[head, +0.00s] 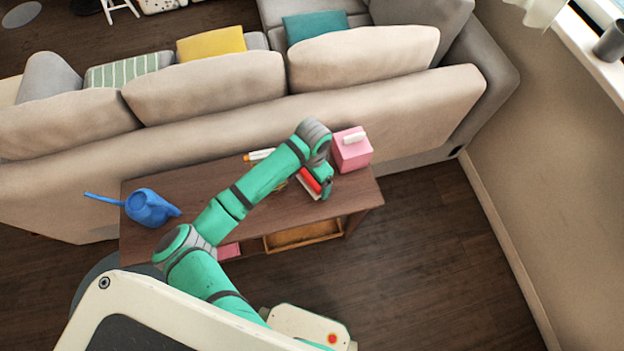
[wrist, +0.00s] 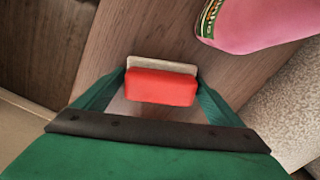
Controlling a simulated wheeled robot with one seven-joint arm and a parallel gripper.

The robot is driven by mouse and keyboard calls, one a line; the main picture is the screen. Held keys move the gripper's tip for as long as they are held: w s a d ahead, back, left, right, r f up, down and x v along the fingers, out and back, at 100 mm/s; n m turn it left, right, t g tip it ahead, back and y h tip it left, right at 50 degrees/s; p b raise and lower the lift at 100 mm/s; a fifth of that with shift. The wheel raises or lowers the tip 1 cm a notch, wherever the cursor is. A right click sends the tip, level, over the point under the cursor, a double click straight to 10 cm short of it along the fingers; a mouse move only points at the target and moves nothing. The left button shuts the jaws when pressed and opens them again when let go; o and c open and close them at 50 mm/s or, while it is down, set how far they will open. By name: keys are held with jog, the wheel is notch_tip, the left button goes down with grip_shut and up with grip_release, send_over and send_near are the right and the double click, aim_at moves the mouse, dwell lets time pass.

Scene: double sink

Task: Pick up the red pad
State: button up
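The red pad (wrist: 161,88) is a small block with a cream-white backing along its far edge in the wrist view. It lies between the two fingers of my gripper (wrist: 162,86), with a fingertip close against each short end. I cannot tell whether the fingers press on it or stand just clear. In the head view the pad (head: 311,180) shows partly beside my gripper (head: 325,187), over the right part of the wooden table (head: 345,198). I cannot tell whether it rests on the table.
A pink box (head: 352,152) with a white item on top stands close by at the table's right back. An orange-and-white item (head: 258,155) lies behind my arm. A blue watering can (head: 150,207) stands at the left. A beige sofa (head: 200,130) runs along the table's far side.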

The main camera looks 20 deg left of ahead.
jog(key=c, duration=0.6)
